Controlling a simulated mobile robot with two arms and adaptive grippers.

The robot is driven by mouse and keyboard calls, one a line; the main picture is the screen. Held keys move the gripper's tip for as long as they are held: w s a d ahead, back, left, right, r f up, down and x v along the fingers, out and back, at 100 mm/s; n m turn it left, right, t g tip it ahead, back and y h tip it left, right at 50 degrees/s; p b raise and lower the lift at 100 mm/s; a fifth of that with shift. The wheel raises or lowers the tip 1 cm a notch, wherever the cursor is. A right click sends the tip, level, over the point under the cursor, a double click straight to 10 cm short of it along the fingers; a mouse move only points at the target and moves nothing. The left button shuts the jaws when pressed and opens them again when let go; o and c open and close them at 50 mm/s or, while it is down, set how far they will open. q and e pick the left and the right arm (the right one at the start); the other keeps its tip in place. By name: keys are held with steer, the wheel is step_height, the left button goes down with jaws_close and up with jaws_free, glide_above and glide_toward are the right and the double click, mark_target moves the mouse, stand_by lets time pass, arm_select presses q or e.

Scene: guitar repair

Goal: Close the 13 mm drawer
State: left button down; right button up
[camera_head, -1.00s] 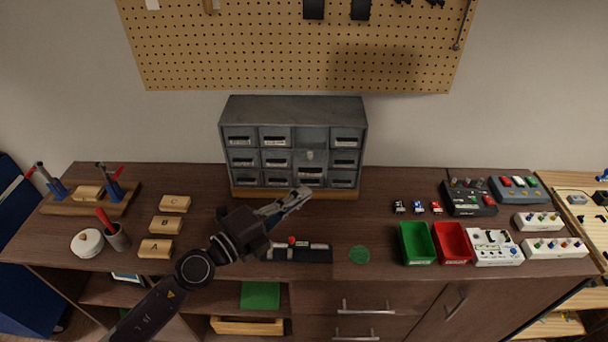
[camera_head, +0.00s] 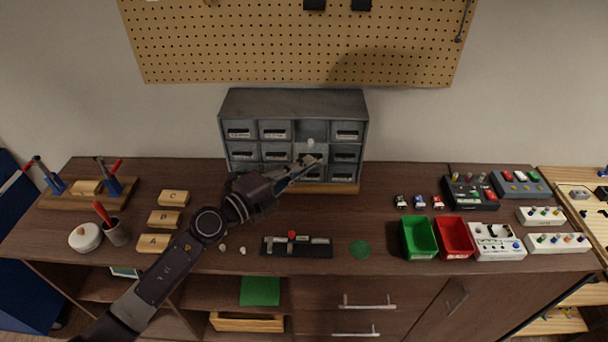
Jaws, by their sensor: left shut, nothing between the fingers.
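The grey drawer cabinet (camera_head: 294,104) stands against the wall at the back of the bench. One drawer in its third column (camera_head: 310,149) is pulled out, with a small pale piece visible at it. The labels are too small to read, so I cannot confirm which one is the 13 mm drawer. My left gripper (camera_head: 312,164) is shut and empty, with its fingertips at the front of the pulled-out drawer, hiding most of its face. I cannot tell whether they touch it. My right gripper is not in view.
Green (camera_head: 420,254) and red (camera_head: 457,255) bins and pedals stand at the right. Wooden blocks (camera_head: 165,219) lie left.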

mark_target(304, 137)
arm_select(q)
steer(key=w+b, duration=0.3)
steer(key=w, duration=0.6)
steer(key=shift+w+f+b, duration=0.15)
steer(key=shift+w+b, duration=0.15)
steer(key=shift+w, duration=0.15)
steer(key=shift+r, duration=0.35)
steer(key=shift+a, duration=0.1)
